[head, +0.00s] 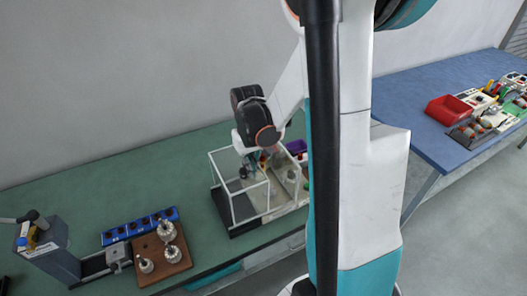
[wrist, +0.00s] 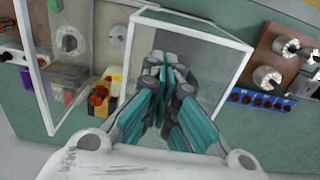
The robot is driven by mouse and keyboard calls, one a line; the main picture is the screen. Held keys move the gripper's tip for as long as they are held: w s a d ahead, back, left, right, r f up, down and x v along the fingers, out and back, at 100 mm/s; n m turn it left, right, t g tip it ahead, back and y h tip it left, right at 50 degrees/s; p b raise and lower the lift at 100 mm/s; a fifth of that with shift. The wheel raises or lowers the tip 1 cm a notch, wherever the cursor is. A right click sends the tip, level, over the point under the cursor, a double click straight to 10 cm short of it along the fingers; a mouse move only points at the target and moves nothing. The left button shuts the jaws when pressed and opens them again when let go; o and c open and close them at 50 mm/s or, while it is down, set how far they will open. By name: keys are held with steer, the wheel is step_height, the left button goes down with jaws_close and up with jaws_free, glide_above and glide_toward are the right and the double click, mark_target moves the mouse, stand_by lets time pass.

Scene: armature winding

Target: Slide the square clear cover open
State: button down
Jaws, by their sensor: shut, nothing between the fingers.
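The clear cover (head: 249,203) has a white frame and stands on a dark base on the green bench in the head view. In the wrist view a clear framed panel (wrist: 205,55) lies beyond my fingers, and another white-framed pane (wrist: 38,75) stands at the left. My gripper (head: 250,166) is at the box, among its white frame edges. In the wrist view my gripper (wrist: 163,68) has its teal fingers together and empty, in front of the right panel. I cannot tell whether the fingertips touch the panel or a frame edge.
A brown board (head: 161,256) with metal armatures and a blue strip of sockets (head: 140,226) lie left of the box. A grey device (head: 48,252) stands at far left. A purple bin (head: 296,146) is behind the box. A blue table (head: 420,100) holds a red bin (head: 449,109).

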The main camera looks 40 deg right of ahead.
steer(key=shift+w+a, duration=0.2)
steer(key=shift+a, duration=0.6)
steer(key=shift+s+d+r+p, duration=0.1)
steer(key=shift+d+r+p, duration=0.1)
steer(key=shift+r+p, duration=1.2)
steer(key=r+p, duration=0.1)
steer(key=r, duration=0.1)
steer(key=d+r, duration=0.1)
steer(key=r, duration=0.1)
steer(key=shift+s+d+r+p, duration=0.1)
steer(key=shift+r+p, duration=0.25)
steer(key=shift+p, duration=0.05)
